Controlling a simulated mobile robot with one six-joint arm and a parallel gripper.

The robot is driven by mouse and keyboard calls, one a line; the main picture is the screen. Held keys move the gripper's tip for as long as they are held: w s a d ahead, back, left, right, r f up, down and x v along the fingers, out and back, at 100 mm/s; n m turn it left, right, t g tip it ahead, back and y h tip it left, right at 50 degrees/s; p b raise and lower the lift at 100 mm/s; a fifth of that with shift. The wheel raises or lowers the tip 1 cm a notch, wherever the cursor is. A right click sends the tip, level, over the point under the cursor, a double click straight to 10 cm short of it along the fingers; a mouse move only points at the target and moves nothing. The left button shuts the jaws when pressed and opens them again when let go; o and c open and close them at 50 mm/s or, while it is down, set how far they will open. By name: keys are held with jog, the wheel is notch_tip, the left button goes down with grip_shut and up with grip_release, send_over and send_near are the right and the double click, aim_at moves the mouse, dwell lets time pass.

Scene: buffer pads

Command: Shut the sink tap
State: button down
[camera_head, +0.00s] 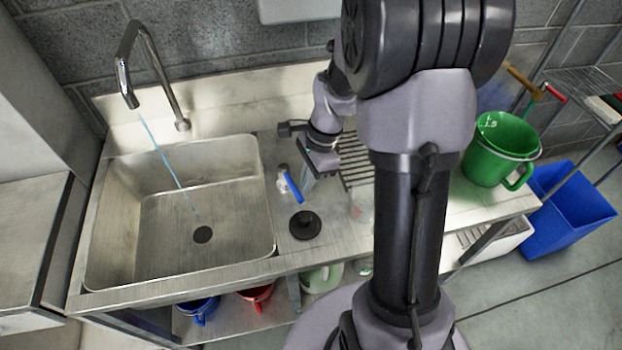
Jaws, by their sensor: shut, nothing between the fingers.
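The sink tap (146,75) is a tall metal gooseneck at the back left of the sink. A thin blue stream of water (165,163) runs from its spout down towards the drain. A valve with a blue lever (294,187) stands on the counter to the right of the basin. My gripper (309,180) is shut and empty, close to the right of the blue lever and slightly above it in the picture. I cannot tell whether they touch. My arm hides part of the counter to the right.
The steel sink basin (110,220) is at the left. A black round knob-like piece (305,225) sits on the counter in front of the lever. A ribbed drainer (356,160) and a green bucket (490,160) are to the right. A blue bin (570,215) stands beyond the counter.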

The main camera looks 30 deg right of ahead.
jog(key=shift+s+a+m, duration=0.15)
jog(key=shift+a+m, duration=0.3)
jog(key=shift+m, duration=0.15)
jog(key=shift+a, duration=0.4)
